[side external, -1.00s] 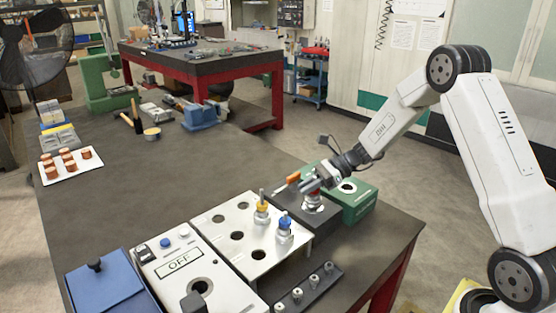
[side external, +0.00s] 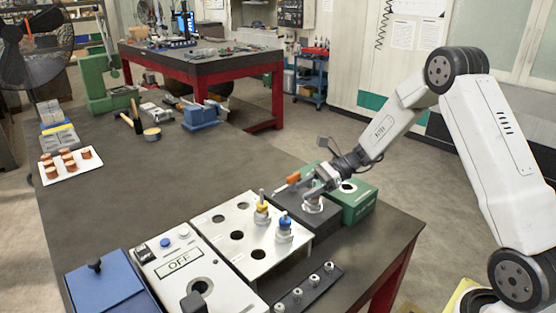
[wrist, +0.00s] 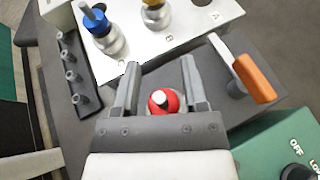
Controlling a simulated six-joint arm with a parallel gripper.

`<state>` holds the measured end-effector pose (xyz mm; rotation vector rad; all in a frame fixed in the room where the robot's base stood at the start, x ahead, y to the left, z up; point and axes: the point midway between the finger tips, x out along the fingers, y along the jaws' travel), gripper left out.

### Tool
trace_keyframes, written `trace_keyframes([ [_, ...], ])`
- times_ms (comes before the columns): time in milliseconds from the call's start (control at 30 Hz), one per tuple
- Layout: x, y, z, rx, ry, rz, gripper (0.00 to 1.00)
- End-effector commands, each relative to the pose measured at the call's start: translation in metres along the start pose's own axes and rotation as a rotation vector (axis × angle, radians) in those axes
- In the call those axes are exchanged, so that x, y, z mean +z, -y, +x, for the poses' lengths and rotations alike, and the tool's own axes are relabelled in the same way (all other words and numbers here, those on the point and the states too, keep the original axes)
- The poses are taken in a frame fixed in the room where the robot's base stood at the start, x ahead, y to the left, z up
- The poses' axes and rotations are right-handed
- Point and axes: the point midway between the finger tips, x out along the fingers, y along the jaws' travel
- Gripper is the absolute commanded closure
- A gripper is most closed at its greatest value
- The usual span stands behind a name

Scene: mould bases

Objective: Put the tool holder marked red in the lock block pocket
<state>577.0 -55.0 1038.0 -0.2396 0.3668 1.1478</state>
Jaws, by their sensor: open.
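The red-marked tool holder (wrist: 163,101) shows in the wrist view as a red ring with a dark tip, between the fingers of my open gripper (wrist: 160,72). In the side view my gripper (side external: 312,189) is low over the dark lock block (side external: 318,221) and hides the red ring. A pale collar (side external: 313,207) shows below the fingers at the block's top. The holder appears to stand upright in the block's pocket; how deep it sits is hidden. The block's orange-handled lever (wrist: 254,78) is to the right of the fingers in the wrist view.
A white rack plate (side external: 228,222) beside the block bears a yellow holder (side external: 262,208) and a blue holder (side external: 284,226). A green box (side external: 362,205) stands right behind the block. A dark strip with several studs (side external: 310,288) lies in front.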

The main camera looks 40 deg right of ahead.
Motion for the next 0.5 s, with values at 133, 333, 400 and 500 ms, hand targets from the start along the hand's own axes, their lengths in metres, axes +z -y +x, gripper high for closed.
trace_keyframes([
  [133,0.0,0.001,-0.006,-0.002,0.0,-0.001,0.45],
  [333,0.001,0.001,-0.025,-0.004,0.001,-0.002,0.45],
  [400,0.001,0.001,-0.034,-0.004,0.0,-0.003,0.45],
  [500,0.001,0.001,-0.048,-0.004,0.001,-0.003,0.45],
])
